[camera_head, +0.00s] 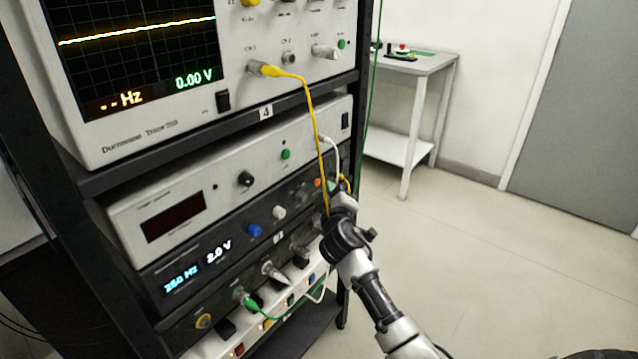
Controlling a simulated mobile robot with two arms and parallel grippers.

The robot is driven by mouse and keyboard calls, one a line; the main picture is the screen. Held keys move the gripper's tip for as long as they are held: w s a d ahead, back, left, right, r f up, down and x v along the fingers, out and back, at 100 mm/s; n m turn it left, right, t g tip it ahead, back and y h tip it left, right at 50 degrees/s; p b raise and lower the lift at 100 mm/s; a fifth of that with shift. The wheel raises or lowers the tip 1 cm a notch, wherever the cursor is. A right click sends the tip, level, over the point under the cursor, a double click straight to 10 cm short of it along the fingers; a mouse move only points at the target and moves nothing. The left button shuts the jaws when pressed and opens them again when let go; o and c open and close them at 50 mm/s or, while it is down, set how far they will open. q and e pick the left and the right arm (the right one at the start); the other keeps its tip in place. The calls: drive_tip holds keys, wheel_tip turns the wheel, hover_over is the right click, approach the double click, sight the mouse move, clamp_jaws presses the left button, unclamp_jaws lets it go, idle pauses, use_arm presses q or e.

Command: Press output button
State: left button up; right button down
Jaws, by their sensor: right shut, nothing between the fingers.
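The signal generator (190,262) sits low in the rack with a dark front. Its display reads 250 Hz and 2.0 V, and it has a blue knob (254,230) and a pale knob (279,212). A small orange button (318,183) shows near its right end; I cannot read its label. My right gripper (335,200) is shut and empty, just right of the orange button, close to the front panel. It hides part of the panel's right end. I cannot tell if it touches the panel. My left gripper is not in view.
An oscilloscope (228,60) showing 0.00 V stands above, with a yellow cable (313,115) hanging down past my right gripper. A white cable (335,150) and a green cable (262,311) are plugged in nearby. A side table (430,64) stands behind; the floor at right is clear.

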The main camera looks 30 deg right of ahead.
drive_tip(key=shift+w, duration=0.15)
idle(0.3)
drive_tip(key=shift+w+a, duration=0.2)
drive_tip(key=shift+w, duration=0.1)
idle(0.3)
drive_tip(key=shift+s, duration=0.1)
drive_tip(key=shift+s+d, duration=0.2)
drive_tip(key=shift+s, duration=0.15)
drive_tip(key=s+d+p, duration=0.2)
drive_tip(key=s, duration=0.3)
drive_tip(key=shift+s+d, duration=0.15)
drive_tip(key=shift+s, duration=0.15)
